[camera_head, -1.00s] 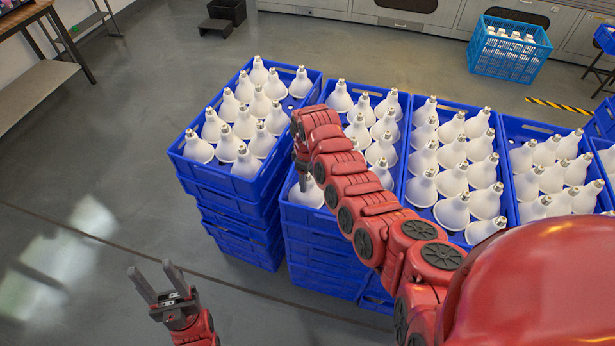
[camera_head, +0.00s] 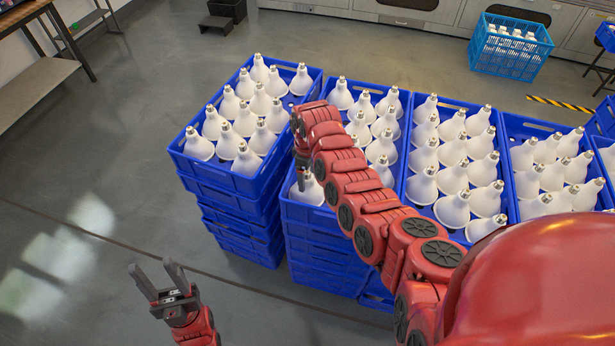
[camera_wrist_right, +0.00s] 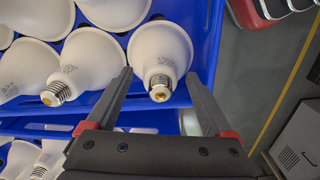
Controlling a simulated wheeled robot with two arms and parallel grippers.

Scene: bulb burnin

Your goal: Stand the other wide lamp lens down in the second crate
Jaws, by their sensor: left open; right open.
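The second crate (camera_head: 312,222), blue, is the second from the left in the row and holds white wide lamps, lens down with metal caps up. A wide lamp (camera_head: 309,195) stands in its near left corner. My right gripper (camera_head: 301,186) is open right above that lamp. In the right wrist view, the open fingers (camera_wrist_right: 157,78) lie on either side of the lamp's (camera_wrist_right: 160,45) neck and cap; contact cannot be told. My arm hides part of this crate. My left gripper (camera_head: 152,265) is open and empty over the floor at lower left.
A light blue basket (camera_head: 508,62) stands at the back. The floor at left is clear.

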